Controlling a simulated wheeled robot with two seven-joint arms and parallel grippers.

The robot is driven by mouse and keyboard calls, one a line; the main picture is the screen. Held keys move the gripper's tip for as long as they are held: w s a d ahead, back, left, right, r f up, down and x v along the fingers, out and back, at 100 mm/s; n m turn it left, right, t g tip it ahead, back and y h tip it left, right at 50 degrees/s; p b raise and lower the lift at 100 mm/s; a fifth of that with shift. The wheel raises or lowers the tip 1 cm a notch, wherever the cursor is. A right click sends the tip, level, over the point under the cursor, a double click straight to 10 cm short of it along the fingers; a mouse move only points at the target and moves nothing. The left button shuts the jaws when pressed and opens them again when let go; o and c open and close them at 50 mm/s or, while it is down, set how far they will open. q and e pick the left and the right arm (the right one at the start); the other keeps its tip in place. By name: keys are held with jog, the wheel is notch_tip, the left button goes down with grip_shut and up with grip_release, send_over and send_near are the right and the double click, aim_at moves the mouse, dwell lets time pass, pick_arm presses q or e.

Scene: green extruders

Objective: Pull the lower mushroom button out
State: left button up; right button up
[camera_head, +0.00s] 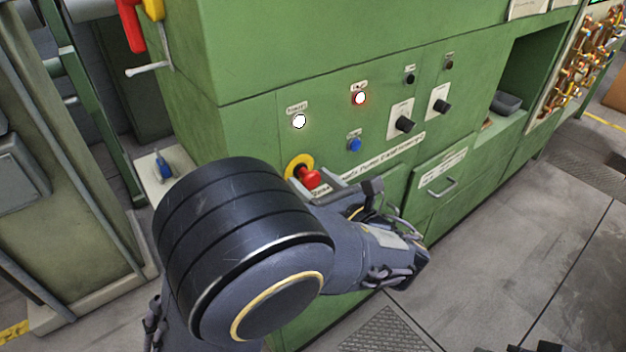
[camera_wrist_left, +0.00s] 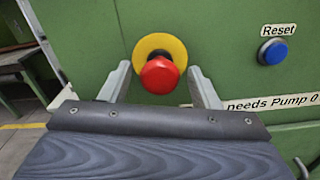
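The red mushroom button (camera_head: 311,180) sits on a yellow round plate (camera_head: 296,163) on the green machine's front panel. In the left wrist view the red button (camera_wrist_left: 159,75) is in front of its yellow plate (camera_wrist_left: 152,45), between the two fingers. My left gripper (camera_head: 317,182) is open at the button, one finger on each side; the left wrist view shows gaps between the fingers (camera_wrist_left: 162,82) and the button. My arm hides part of the panel below the button.
A blue Reset button (camera_head: 354,144) is to the right of the mushroom button. Above are a white lamp (camera_head: 299,121), a red-ringed lamp (camera_head: 360,98) and black knobs (camera_head: 404,124). A drawer handle (camera_head: 443,189) sticks out at right. Floor at right is open.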

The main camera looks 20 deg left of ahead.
pick_arm(q)
jog(key=b+v, duration=0.1)
jog(key=v, duration=0.6)
jog(key=shift+s+d, duration=0.25)
pick_arm(e)
jog(key=shift+f, duration=0.5)
pick_arm(q)
jog(key=shift+d, duration=0.1)
